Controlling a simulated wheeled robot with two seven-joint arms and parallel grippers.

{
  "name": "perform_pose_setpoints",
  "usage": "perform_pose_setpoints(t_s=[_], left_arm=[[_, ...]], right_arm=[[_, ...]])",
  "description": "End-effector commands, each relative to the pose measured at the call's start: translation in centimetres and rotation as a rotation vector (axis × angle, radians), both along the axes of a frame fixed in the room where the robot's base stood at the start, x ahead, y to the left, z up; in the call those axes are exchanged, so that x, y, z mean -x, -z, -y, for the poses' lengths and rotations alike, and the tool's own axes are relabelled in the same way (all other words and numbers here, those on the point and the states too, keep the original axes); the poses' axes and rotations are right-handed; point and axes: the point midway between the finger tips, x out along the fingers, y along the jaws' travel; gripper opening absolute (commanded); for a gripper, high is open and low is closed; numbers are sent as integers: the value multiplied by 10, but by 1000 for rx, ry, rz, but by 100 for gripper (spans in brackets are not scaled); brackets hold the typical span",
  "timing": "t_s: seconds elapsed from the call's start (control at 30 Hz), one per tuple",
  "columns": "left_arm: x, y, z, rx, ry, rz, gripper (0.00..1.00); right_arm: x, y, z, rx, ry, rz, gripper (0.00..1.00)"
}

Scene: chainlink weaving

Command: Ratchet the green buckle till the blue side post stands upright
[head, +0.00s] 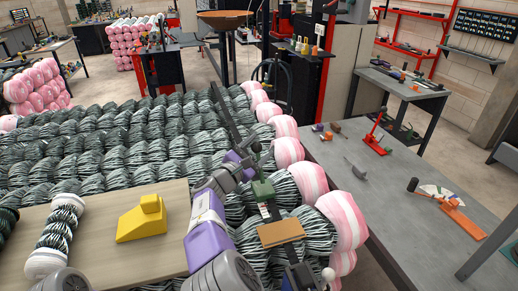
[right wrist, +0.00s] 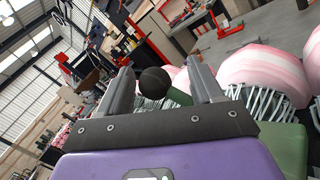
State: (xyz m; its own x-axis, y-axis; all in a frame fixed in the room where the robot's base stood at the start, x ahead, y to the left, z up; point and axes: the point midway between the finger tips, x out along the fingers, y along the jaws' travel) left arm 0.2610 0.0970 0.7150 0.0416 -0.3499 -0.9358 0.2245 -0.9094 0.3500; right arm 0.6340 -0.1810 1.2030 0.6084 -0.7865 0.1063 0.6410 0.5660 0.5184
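The green buckle (head: 263,190) sits on the striped rolls near the right edge of the stack, with a strap running toward a wooden plate (head: 281,233). My right gripper (head: 249,158) reaches in beside a black ball knob (head: 257,147) above the buckle. In the right wrist view the knob (right wrist: 154,80) shows between the two open fingers, with gaps on both sides. Part of something green (right wrist: 178,97) shows behind it. A long dark bar (head: 226,110) leans over the rolls beyond the gripper. I cannot clearly make out a blue side post. My left gripper is out of view.
A yellow block (head: 142,220) and a striped roll with white ends (head: 58,236) lie on a wooden board (head: 100,250). Pink-ended rolls (head: 322,180) line the stack's right edge. A grey bench (head: 400,180) on the right holds loose tools, with bare surface between them.

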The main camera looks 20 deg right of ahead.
Motion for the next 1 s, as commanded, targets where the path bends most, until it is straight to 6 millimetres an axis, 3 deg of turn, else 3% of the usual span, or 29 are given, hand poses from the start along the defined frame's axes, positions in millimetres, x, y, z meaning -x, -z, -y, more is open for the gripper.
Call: perform_pose_setpoints(t_s=[0.33, 0.73, 1.0], left_arm=[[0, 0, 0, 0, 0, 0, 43], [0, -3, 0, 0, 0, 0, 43], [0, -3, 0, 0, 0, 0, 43]], right_arm=[[2, -2, -1, 7, 3, 1, 70], [37, 4, -49, 6, 0, 1, 70], [46, 7, -59, 5, 3, 0, 70]])
